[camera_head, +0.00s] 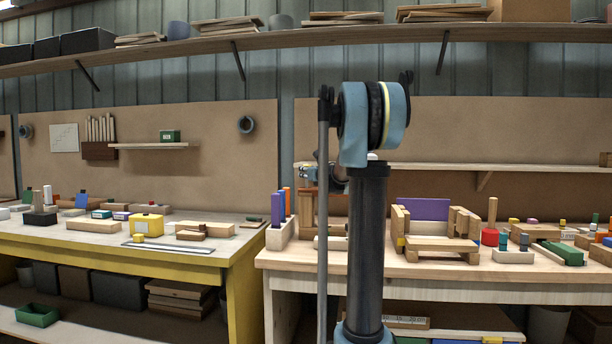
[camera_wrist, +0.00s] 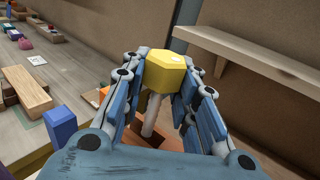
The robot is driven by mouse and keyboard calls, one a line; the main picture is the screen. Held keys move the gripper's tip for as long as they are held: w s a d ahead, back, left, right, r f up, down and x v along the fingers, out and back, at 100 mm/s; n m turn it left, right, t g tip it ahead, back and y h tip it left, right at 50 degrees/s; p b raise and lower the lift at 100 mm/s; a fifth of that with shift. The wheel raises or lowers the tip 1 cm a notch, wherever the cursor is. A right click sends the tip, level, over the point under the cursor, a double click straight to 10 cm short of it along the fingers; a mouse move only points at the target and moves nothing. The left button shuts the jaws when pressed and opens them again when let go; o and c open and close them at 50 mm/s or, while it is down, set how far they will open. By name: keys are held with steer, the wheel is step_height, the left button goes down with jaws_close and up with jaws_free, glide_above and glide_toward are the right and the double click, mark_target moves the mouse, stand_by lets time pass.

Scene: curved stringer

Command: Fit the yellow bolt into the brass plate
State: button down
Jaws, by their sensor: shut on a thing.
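In the wrist view my gripper (camera_wrist: 166,86) has its two blue fingers shut on the yellow bolt (camera_wrist: 165,70). The bolt has a faceted yellow head near the fingertips. A pale grey shank (camera_wrist: 151,116) runs from the head back between the fingers, tilted in the picture. In the head view my gripper (camera_head: 309,173) is small, above the back of the right bench and partly hidden behind my own arm. I cannot make out the bolt there. I cannot pick out the brass plate with certainty in either view.
A pale holder (camera_head: 281,233) with upright purple and orange pieces stands at the right bench's left end. A wooden frame with a purple panel (camera_head: 423,209) stands farther right. A wall shelf (camera_head: 430,167) runs behind. The yellow bench (camera_head: 225,262) at left holds several blocks.

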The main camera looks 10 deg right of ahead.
mark_target(307, 188)
steer(key=shift+f, duration=2.35)
steer(key=shift+r, duration=0.15)
steer(key=shift+r, duration=2.6)
steer(key=shift+f, duration=2.25)
stand_by(0.7)
